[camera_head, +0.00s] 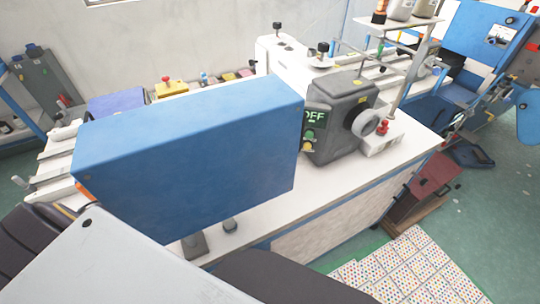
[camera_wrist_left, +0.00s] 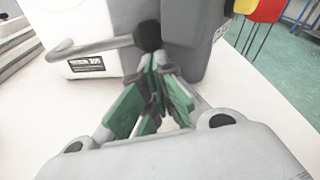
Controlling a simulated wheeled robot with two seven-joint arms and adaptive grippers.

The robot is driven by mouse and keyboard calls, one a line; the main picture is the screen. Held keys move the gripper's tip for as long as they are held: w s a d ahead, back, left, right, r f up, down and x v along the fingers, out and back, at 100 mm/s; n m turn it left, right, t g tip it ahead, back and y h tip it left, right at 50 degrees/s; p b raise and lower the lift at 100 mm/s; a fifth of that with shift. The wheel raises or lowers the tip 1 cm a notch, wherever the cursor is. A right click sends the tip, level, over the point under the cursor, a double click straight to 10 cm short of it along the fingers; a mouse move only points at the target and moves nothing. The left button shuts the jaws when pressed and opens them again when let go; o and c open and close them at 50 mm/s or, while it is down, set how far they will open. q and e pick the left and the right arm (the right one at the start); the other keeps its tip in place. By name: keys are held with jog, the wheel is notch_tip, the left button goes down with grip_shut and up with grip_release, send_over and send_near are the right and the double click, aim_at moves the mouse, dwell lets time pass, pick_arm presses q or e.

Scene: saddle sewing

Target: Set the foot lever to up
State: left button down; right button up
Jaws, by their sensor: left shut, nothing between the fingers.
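In the left wrist view, a bent metal lever (camera_wrist_left: 95,46) with a black knob (camera_wrist_left: 149,36) runs across the front of a white machine body; I take it to be the foot lever. It lies nearly level, rising slightly toward the knob. My left gripper (camera_wrist_left: 156,76) is shut and empty, its green fingers together just below the knob. I cannot tell whether the fingertips touch it. In the head view the lever and the left gripper cannot be made out. The grey sewing machine head (camera_head: 341,112) has a green display reading OFF. My right gripper is in neither view.
A large blue box-shaped housing (camera_head: 190,150) blocks much of the white worktable (camera_head: 385,165) in the head view. A threadstand (camera_head: 410,60) rises behind the machine. Patterned sheets (camera_head: 410,265) lie on the floor at right. Red and yellow parts (camera_wrist_left: 265,9) hang at the wrist view's upper right.

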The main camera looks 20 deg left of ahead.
pick_arm(q)
jog(key=shift+v, duration=5.05)
